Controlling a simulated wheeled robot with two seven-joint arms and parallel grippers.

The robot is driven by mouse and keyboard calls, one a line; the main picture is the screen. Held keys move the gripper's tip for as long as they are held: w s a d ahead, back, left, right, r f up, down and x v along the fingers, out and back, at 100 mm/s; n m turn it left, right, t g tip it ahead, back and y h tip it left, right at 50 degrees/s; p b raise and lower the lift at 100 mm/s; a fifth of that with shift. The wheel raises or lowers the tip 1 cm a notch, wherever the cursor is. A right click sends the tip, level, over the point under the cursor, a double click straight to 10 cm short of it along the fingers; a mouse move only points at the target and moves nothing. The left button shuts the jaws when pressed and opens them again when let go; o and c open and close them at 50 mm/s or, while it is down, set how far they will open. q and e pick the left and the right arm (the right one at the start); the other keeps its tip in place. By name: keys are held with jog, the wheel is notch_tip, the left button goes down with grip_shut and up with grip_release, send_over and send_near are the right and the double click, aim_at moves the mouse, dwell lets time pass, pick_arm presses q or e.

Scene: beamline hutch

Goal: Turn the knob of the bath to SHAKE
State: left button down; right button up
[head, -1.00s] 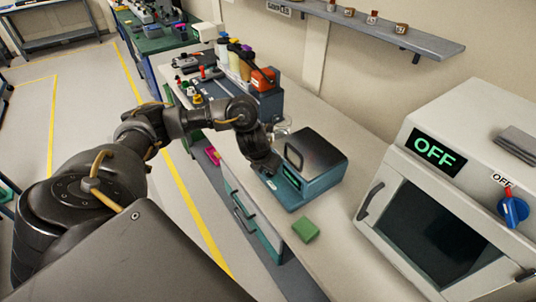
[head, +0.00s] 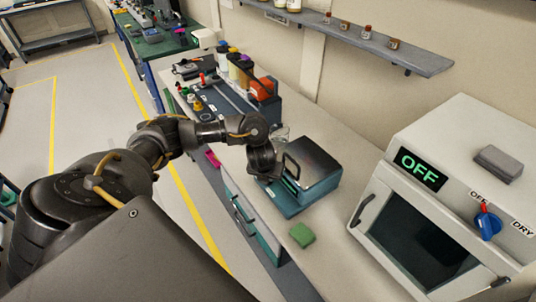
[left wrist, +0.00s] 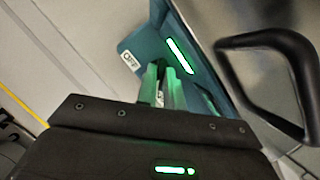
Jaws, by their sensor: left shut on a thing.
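The bath (head: 290,203) is a teal box with a dark metal lid and a black handle, standing on the bench. My left gripper (head: 268,177) is at its front panel. In the left wrist view the bath's teal panel (left wrist: 135,42) carries an OFF label (left wrist: 129,62) and a lit green strip. There my left gripper (left wrist: 161,72) is shut at the panel, just right of the OFF label. The knob is mostly hidden between the fingers, and its pointer cannot be read. A pale label bit shows behind the fingers. My right gripper is out of view.
The lid handle (left wrist: 228,60) stands out close to the right of the gripper. A green block (head: 302,235) lies on the bench in front of the bath. A white oven (head: 372,205) showing OFF, with a blue knob (head: 487,225), stands right. A clear glass (head: 281,131) stands behind.

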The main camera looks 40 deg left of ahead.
pick_arm(q)
jog(key=c, duration=1.5)
grip_release()
jog(key=shift+r, duration=0.1)
jog(key=p+v, duration=0.6)
jog(key=v, duration=0.4)
jog(key=shift+r, duration=0.3)
jog(key=shift+d, duration=0.1)
